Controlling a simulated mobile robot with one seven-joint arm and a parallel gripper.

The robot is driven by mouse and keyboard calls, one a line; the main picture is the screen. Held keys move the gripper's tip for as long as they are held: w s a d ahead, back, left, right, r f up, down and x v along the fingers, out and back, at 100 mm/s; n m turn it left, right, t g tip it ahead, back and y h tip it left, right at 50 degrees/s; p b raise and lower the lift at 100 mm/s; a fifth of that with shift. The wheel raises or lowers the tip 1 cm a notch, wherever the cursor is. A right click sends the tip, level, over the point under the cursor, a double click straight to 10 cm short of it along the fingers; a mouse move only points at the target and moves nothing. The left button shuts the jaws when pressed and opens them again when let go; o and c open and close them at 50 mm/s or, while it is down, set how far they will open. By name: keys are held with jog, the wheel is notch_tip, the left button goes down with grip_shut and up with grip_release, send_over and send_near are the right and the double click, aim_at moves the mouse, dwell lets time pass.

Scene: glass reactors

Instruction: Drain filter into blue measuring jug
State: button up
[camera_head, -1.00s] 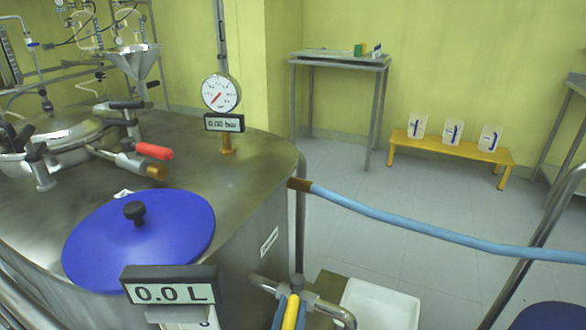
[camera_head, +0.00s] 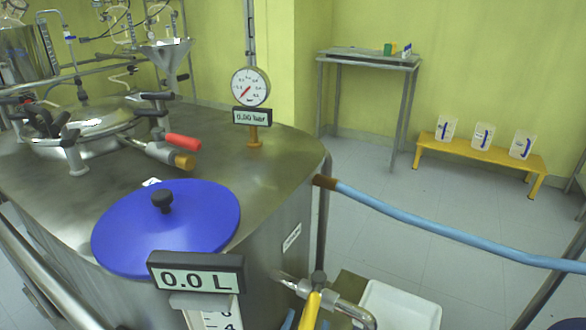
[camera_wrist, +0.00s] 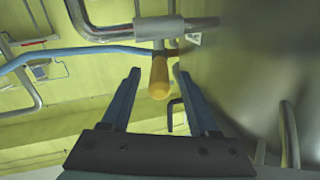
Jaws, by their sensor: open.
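A large steel filter vessel (camera_head: 250,215) with a blue lid (camera_head: 165,232) fills the left of the head view. Its front display reads 0.0 L. A pipe outlet (camera_head: 345,306) with a yellow valve handle (camera_head: 309,312) sticks out low on its right side. My gripper (camera_wrist: 158,72) is open in the wrist view, its two dark blue fingers on either side of the yellow handle (camera_wrist: 160,78), apart from it. Several clear jugs with blue marks, one of them here (camera_head: 483,136), stand on a yellow bench; I cannot tell which is the blue measuring jug.
A white tray (camera_head: 400,306) lies beside the vessel below the outlet. A blue hose (camera_head: 440,225) runs right from the vessel. A grey side table (camera_head: 370,60) stands at the back wall.

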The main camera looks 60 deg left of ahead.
jog(key=v, duration=0.9)
jog(key=shift+w, duration=0.1)
